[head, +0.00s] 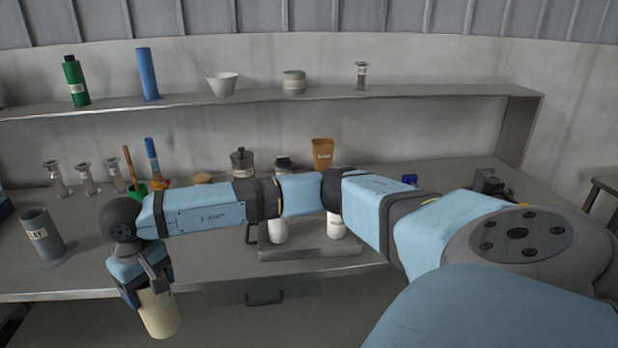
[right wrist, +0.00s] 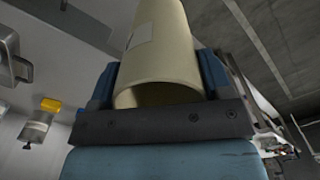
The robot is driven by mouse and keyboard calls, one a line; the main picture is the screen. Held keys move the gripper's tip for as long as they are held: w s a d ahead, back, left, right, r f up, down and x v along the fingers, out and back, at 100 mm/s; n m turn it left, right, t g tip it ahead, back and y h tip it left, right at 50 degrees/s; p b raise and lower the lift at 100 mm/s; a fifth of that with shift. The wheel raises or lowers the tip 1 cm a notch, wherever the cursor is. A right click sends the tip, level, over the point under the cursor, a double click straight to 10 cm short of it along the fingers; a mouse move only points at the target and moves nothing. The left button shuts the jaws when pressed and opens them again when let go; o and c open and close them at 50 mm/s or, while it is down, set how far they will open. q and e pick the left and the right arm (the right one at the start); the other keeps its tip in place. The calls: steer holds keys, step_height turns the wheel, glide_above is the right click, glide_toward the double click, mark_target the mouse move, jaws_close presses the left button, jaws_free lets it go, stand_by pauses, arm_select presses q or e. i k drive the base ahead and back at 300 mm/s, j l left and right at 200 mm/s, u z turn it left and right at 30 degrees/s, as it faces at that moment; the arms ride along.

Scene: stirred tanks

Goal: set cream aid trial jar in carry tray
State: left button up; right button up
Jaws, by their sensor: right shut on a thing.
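My right gripper (head: 147,284) is shut on a cream jar (head: 160,313), a plain cylinder with a pale label that shows in the right wrist view (right wrist: 165,48). The jar hangs slightly tilted in front of the bench's front edge, at the lower left of the head view. A grey carry tray (head: 312,253) stands on the bench, right of the jar and partly behind my right arm. My left gripper is not in view.
A lidded jar (head: 242,163) and an orange container (head: 322,153) stand behind my arm. A shelf (head: 420,91) runs above.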

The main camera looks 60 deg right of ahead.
mark_target(308, 236)
steer(key=k+l+z, duration=0.1)
steer(key=z, duration=0.4)
steer(key=k+l+z, duration=0.15)
steer(key=z, duration=0.35)
